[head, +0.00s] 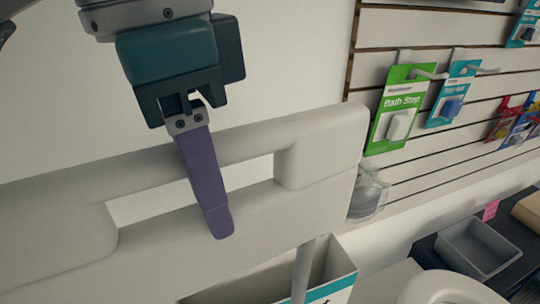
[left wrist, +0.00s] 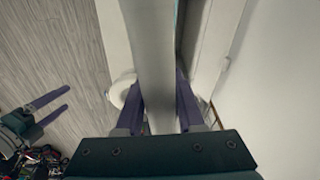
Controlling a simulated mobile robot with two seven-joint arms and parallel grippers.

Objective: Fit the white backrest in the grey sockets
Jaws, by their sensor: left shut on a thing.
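The white backrest (head: 330,140) spans the head view from the left edge to the middle, a thick panel with a long handle slot. My left gripper (head: 220,225) is shut on its top bar, with one purple finger down its near face. In the left wrist view the backrest (left wrist: 150,45) runs edge-on between both purple fingers. A thin grey post (head: 302,270) shows below the backrest; its lower end is out of view. The grey sockets cannot be made out. My right gripper (left wrist: 66,99) shows in the left wrist view, apart from the backrest, open and empty.
A slatted wall with hanging packs (head: 400,110) stands at the right. A white box with a teal stripe (head: 340,285) is below the backrest. A grey bin (head: 480,250) sits on a dark surface beside a white rounded thing (head: 445,288). Open floor (left wrist: 60,50) shows left in the wrist view.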

